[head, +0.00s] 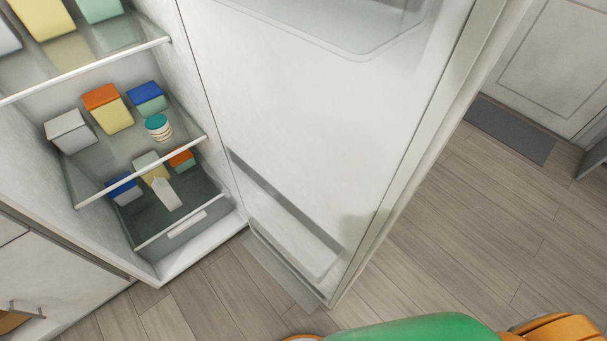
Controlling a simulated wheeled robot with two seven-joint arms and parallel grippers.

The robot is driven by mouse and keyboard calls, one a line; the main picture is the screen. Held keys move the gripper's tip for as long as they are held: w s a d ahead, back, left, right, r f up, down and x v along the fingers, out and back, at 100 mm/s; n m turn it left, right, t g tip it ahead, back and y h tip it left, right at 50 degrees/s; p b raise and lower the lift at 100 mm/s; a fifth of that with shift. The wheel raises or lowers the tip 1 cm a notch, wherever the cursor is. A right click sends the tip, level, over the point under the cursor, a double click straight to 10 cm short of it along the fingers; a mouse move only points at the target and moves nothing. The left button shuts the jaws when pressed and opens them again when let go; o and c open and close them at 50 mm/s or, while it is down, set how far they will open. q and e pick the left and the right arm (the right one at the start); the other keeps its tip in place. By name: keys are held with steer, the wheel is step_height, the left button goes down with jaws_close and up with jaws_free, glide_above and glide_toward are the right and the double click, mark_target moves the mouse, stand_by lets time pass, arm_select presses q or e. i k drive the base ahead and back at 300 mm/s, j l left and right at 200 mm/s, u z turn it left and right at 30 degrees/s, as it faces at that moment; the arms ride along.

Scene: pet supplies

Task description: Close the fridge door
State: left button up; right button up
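The fridge door (315,130) stands wide open in the head view, its white inner side facing me, with a grey-edged bin (287,215) low on it. The door's outer edge (432,130) runs down the right of it. The open fridge (185,262) is at the left, its hinge side meeting the door. A green and orange part of my own body (420,328) shows at the bottom edge. Neither gripper is in the view.
Glass shelves with white front rails (150,170) hold several coloured boxes and a small jar (158,127). A cabinet (50,285) stands left of the fridge. The wooden floor (480,225) is clear at right, up to a grey mat (510,128) before a white door (560,60).

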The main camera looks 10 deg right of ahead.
mark_target(328, 116)
steer(key=l+u, duration=0.2)
steer(key=l, duration=0.25)
steer(key=l+u, duration=0.25)
steer(key=l, duration=0.2)
steer(key=k+l+u, duration=0.2)
steer(key=l, duration=0.2)
steer(key=k+l+u, duration=0.1)
steer(key=l+u, duration=0.15)
steer(key=l, duration=0.2)
steer(key=k+l+u, duration=0.2)
steer(key=l, duration=0.2)
steer(key=k+l+u, duration=0.1)
steer(key=l+u, duration=0.15)
steer(key=k+l+u, duration=0.2)
steer(key=l, duration=0.25)
steer(key=i+u, duration=0.1)
steer(key=i, duration=0.15)
